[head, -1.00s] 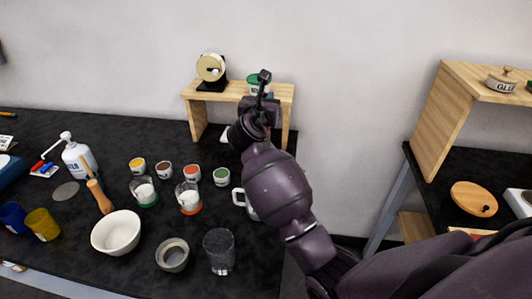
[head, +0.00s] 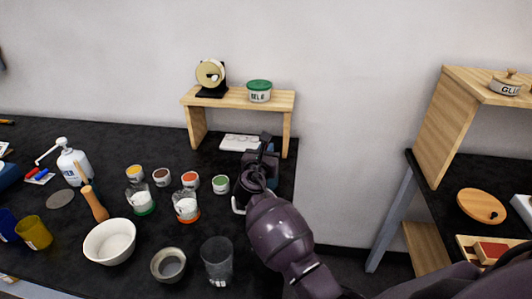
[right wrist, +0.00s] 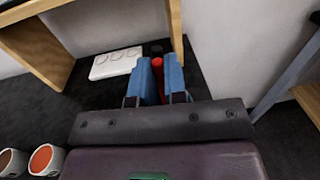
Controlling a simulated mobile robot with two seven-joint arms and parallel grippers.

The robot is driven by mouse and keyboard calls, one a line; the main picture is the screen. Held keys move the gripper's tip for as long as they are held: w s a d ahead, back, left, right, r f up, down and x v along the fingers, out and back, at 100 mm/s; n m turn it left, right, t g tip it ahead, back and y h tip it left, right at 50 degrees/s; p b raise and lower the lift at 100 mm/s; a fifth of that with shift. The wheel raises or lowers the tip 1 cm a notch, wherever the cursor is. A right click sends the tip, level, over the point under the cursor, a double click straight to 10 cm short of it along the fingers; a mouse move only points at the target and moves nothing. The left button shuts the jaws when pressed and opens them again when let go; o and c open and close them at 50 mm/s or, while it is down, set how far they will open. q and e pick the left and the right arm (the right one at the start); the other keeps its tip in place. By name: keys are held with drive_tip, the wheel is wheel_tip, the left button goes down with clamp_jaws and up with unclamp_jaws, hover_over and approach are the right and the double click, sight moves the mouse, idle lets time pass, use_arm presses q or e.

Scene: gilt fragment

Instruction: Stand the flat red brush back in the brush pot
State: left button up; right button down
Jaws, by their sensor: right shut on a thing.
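My right gripper (head: 264,145) is low at the right end of the black bench, in front of the small wooden shelf. In the right wrist view its blue fingers (right wrist: 160,85) are closed on a slim red thing (right wrist: 157,66), which looks like the red brush; its ends are partly hidden. In the head view the gripper and arm hide the brush. A white-handled mug (head: 237,206) is mostly hidden behind my right arm. I cannot tell for certain which vessel is the brush pot. My left gripper is not in view.
The wooden shelf (head: 230,98) stands just behind, with a green-lidded tub (head: 260,92) on it and a white palette (head: 240,142) beneath. Paint pots, jars, a white bowl (head: 110,242) and a clear glass (head: 217,260) crowd the bench left of my arm. A gap separates the right-hand bench.

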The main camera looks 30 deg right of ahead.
drive_tip(key=shift+f, duration=0.25)
drive_tip(key=c, duration=1.2)
unclamp_jaws()
drive_tip(key=shift+c, duration=0.2)
drive_tip(key=shift+o, duration=0.4)
drive_tip(key=v, duration=1.2)
drive_tip(key=shift+r, duration=0.15)
